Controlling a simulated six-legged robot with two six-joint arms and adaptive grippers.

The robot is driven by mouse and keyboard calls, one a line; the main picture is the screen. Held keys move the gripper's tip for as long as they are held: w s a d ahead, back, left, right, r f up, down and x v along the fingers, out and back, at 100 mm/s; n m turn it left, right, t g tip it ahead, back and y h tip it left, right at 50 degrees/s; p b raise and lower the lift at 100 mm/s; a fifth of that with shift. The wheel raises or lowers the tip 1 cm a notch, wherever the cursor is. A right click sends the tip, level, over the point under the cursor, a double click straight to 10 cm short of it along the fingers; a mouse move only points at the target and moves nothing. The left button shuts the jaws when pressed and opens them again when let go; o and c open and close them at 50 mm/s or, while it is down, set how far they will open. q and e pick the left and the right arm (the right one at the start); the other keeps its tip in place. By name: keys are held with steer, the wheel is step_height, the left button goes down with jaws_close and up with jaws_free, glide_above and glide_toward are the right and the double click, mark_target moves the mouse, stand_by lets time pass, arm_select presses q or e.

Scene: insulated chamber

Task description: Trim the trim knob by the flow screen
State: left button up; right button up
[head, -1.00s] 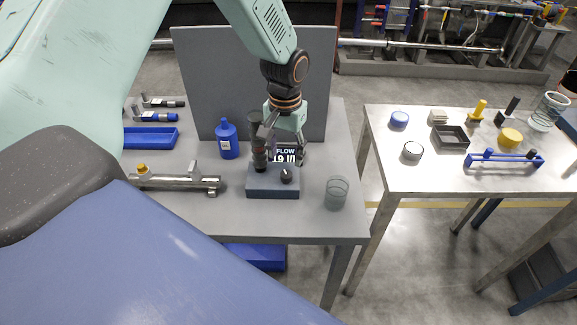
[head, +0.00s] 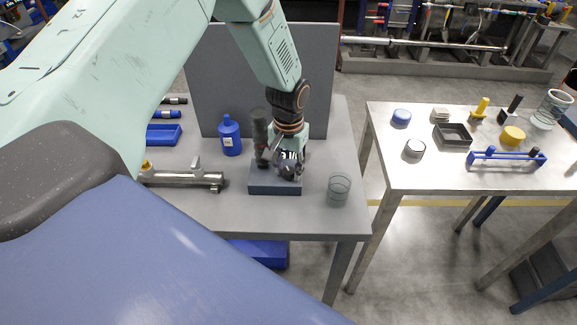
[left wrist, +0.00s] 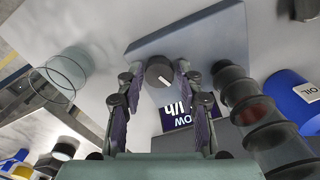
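The trim knob (left wrist: 160,72), black with a white pointer mark, sits on a blue-grey base block (head: 262,189). My left gripper (head: 288,171) points down over the block. In the left wrist view its two fingers (left wrist: 157,76) are apart, one on each side of the knob, with a gap visible at least on the left. I cannot tell whether the fingertips reach down to the knob's level. The flow screen (left wrist: 178,113), dark with white text, is behind the knob and partly covered by the fingers; its reading is not legible. My right gripper is not in view.
A dark ribbed column (left wrist: 245,95) stands on the block close beside the gripper. A grey panel (head: 215,75) rises behind. The table front is clear.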

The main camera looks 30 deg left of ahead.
arm_select(q)
steer(key=shift+w+a+f, duration=0.15)
steer(key=shift+c, duration=0.6)
steer(key=shift+d+r, duration=0.2)
steer(key=shift+d, duration=0.05)
steer(key=c, duration=0.5)
steer(key=shift+s, duration=0.2)
jaws_close()
steer(key=shift+a, duration=0.1)
steer(key=shift+r+n+p, duration=0.15)
steer(key=shift+n+p, duration=1.1)
steer(key=shift+n, duration=0.15)
steer(key=shift+w+n+p, duration=0.1)
steer(key=shift+n+p, duration=1.05)
steer(key=shift+n, duration=0.65)
